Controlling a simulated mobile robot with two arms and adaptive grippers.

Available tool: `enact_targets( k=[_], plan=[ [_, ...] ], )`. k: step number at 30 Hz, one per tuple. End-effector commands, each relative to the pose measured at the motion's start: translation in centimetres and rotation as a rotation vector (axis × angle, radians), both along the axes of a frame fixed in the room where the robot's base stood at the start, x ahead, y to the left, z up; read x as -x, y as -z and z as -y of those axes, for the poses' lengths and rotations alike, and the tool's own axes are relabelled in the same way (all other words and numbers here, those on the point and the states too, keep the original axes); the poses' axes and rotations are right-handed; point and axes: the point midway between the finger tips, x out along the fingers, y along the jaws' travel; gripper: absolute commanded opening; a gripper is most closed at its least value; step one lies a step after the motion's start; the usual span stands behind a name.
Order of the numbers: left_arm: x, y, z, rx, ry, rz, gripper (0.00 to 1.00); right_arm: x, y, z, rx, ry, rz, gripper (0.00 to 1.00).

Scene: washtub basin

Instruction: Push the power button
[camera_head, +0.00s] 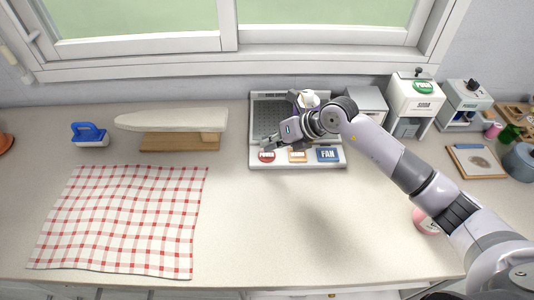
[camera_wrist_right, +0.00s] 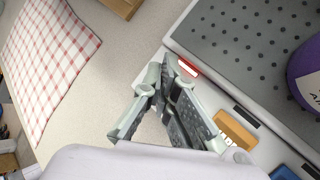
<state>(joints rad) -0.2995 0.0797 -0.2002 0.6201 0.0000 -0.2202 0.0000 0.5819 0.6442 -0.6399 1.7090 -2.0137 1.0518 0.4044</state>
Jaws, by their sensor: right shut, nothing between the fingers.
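The washtub basin unit (camera_head: 254,120) stands against the back wall, with a grey perforated panel and a white front ledge. On the ledge are a round red power button (camera_head: 266,157) at left, an orange button (camera_head: 297,157) and a blue FAN button (camera_head: 328,155). My right gripper (camera_head: 268,146) is shut and empty, its fingertips just behind and above the red button. In the wrist view the right gripper (camera_wrist_right: 168,66) partly hides the red button (camera_wrist_right: 188,67); I cannot tell whether they touch. My left gripper is not in view.
A purple object (camera_wrist_right: 309,75) stands on the panel. A checked cloth (camera_head: 125,220), a blue-handled iron (camera_head: 90,135) and a small ironing board (camera_head: 175,120) lie left. A soda dispenser (camera_head: 410,105) stands right. The counter in front of the unit is clear.

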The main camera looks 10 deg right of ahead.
Motion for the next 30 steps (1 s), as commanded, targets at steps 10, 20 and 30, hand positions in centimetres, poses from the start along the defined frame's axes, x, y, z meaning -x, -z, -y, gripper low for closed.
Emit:
enact_targets(
  k=[10,20,30],
  plan=[
    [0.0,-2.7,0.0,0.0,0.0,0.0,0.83,0.0,-3.6,0.0,0.0,0.0,0.002,0.0],
    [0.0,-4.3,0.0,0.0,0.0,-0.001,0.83,0.0,-5.9,0.0,0.0,-0.001,-0.001,0.0],
    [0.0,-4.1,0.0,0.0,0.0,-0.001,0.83,0.0,-5.8,0.0,0.0,0.0,0.0,0.0]
  ],
)
